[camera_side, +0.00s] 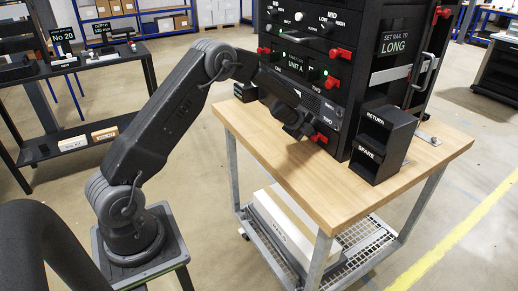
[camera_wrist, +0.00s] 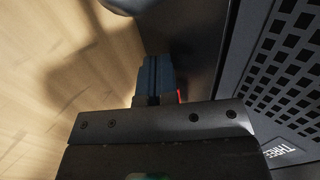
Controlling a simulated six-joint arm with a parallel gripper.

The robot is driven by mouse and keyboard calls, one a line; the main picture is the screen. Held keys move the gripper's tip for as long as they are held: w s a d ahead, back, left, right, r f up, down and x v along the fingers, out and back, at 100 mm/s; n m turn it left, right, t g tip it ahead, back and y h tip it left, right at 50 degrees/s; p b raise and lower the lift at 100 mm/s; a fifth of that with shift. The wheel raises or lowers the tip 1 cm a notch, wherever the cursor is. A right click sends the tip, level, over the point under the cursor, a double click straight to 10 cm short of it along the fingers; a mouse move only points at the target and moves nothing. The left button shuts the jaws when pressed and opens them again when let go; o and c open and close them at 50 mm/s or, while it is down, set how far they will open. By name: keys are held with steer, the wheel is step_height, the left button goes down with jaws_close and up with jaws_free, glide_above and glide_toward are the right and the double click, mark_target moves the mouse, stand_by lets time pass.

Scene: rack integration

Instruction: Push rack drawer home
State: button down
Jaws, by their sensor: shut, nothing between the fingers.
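The black equipment rack (camera_side: 375,85) stands on a wooden-topped cart and carries stacked drawer units with red latches. A unit marked UNIT A (camera_side: 296,68) is at mid height. Below it is a dark perforated drawer front (camera_side: 318,104); a perforated panel marked THREE (camera_wrist: 285,75) fills the right of the wrist view. My gripper (camera_side: 298,130) is low at the rack's front, above the cart top. Its fingers (camera_wrist: 155,68) are together and empty, beside a dark face. A bit of red (camera_wrist: 179,96) shows behind them. Contact with the drawer cannot be told.
A black box marked RETURN and SPARE (camera_side: 378,145) stands on the cart's wooden top (camera_side: 290,178), right of the rack. A dark shelf bench (camera_side: 85,65) stands at the left.

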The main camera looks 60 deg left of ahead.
steer(key=shift+w+r, duration=0.1)
steer(key=shift+w, duration=0.25)
steer(key=shift+d, duration=0.1)
